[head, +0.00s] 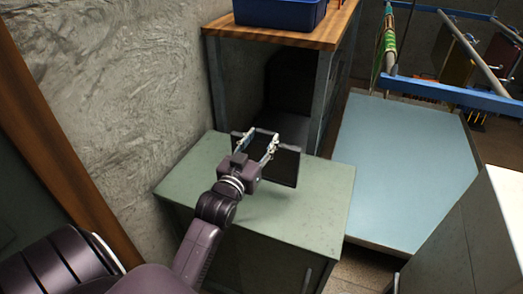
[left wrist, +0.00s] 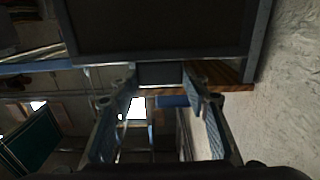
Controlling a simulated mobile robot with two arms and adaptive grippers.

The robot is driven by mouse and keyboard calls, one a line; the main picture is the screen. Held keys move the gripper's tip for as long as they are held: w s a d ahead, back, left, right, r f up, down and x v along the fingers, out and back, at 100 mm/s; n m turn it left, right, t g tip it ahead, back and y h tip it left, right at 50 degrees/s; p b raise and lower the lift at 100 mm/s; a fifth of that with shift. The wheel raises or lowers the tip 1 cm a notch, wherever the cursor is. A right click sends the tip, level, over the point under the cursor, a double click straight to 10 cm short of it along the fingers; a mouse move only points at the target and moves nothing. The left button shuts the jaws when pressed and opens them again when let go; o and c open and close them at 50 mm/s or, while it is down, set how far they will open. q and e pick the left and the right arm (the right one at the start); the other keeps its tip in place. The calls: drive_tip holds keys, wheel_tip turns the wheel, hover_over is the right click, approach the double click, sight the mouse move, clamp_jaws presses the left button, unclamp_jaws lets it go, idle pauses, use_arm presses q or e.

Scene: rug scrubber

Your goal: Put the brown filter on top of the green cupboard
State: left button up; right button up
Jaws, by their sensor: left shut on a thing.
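The green cupboard (head: 320,205) stands against the wall, and its pale green top is bare around my gripper. My left gripper (head: 257,143) is above this top, shut on a dark, flat, framed panel, which I take for the brown filter (head: 287,166). The filter looks nearly black here and stands tilted beyond the fingers. In the left wrist view, a dark framed panel (left wrist: 160,28) fills the upper part, with the left gripper (left wrist: 160,82) below it. I cannot tell whether the filter touches the cupboard top. My right gripper is not in view.
A wooden-topped workbench (head: 275,37) with a blue bin (head: 280,12) stands directly behind the cupboard. A light blue platform (head: 400,165) lies to the right, with a blue-railed rack (head: 455,95) beyond. A pale cabinet (head: 480,235) stands at the lower right.

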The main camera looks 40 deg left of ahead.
sight(264, 148)
use_arm(q)
wheel_tip(264, 148, down, 4)
drive_tip(key=shift+r, duration=0.1)
drive_tip(key=shift+f, duration=0.3)
drive_tip(key=o, duration=1.6)
drive_tip(key=shift+o, duration=0.2)
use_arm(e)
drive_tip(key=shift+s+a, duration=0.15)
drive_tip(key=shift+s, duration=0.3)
